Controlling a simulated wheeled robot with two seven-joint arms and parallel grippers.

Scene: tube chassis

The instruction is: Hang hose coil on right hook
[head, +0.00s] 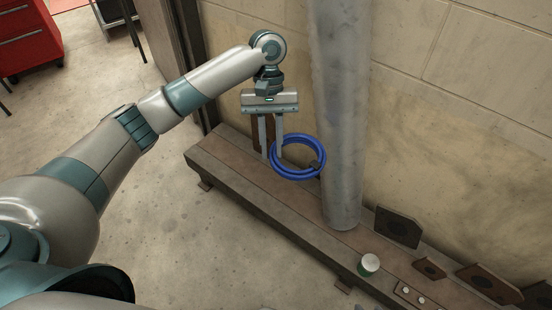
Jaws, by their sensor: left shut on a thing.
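The hose coil (297,176) is a blue ring with a small dark band at its right side. My left gripper (271,157) points down and is shut on the coil's left side. The coil hangs in front of the wall, left of a thick grey upright tube (340,120), over the steel beam. I cannot tell whether the coil touches the tube or the beam. No right hook can be made out in this view. My right gripper is not in view.
A long brown steel beam (235,165) runs along the block wall (470,110). A red cabinet (30,38) stands at the upper left. The floor (200,240) in front is mostly clear.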

